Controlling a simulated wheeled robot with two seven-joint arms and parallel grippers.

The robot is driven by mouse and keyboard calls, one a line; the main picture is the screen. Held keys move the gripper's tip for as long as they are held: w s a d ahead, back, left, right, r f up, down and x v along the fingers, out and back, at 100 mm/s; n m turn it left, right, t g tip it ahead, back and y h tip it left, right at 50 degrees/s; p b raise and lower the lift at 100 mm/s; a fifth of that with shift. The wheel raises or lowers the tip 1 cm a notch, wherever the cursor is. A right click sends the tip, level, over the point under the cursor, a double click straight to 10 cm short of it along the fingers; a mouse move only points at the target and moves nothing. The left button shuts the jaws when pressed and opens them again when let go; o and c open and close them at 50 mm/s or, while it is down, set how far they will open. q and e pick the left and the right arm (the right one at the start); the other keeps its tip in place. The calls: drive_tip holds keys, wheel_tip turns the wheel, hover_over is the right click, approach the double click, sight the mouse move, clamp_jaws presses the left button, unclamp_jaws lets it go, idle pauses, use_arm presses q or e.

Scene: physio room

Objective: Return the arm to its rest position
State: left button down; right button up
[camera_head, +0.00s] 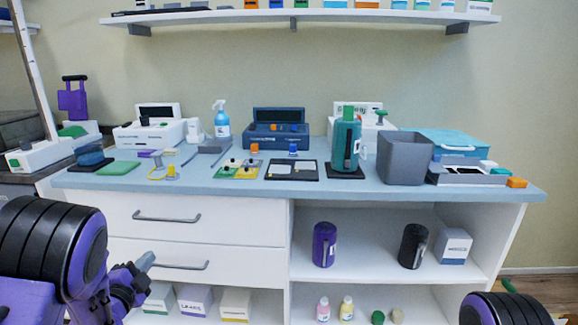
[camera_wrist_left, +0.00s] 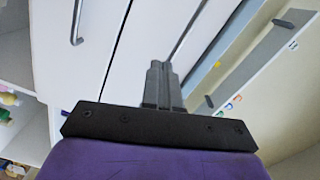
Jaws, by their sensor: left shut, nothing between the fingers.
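My left arm comes in at the lower left in the head view. Its gripper (camera_head: 146,262) is in front of the white drawers, near the lower drawer's handle, and looks apart from it. In the left wrist view the two grey fingers (camera_wrist_left: 158,84) are together with nothing between them. The gripper is shut and empty. At the lower right of the head view a dark rounded part of my right arm shows, but the right gripper is out of view.
A white cabinet (camera_head: 225,219) with a blue-grey countertop (camera_head: 400,192) stands ahead. On top are a teal canister (camera_head: 345,146), a grey bin (camera_head: 405,158) and a spray bottle (camera_head: 221,122). Open shelves below hold a purple canister (camera_head: 325,244) and a black canister (camera_head: 412,246).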

use_arm(q)
drive_tip(key=s+d+f+n+g+y, duration=0.2)
drive_tip(key=s+f+n+g, duration=0.2)
drive_tip(key=s+f+n, duration=0.5)
drive_tip(key=s+d+f+n+g+y, duration=0.15)
drive_tip(key=s+f+n+g, duration=0.25)
drive_tip(key=s+f+n, duration=0.6)
drive_tip(key=s+d+f+n+g+h, duration=0.1)
drive_tip(key=s+d+f+g, duration=0.25)
drive_tip(key=s+f, duration=0.4)
drive_tip(key=s+d+f+n+g+h, duration=0.1)
drive_tip(key=s+d+f+g, duration=0.25)
drive_tip(key=s, duration=0.75)
wheel_tip(320, 180, up, 14)
drive_tip(key=p, duration=1.4)
drive_tip(key=shift+w+r+t+y+p, duration=0.15)
drive_tip(key=shift+w+t+y+p, duration=0.15)
drive_tip(key=shift+w+y, duration=0.1)
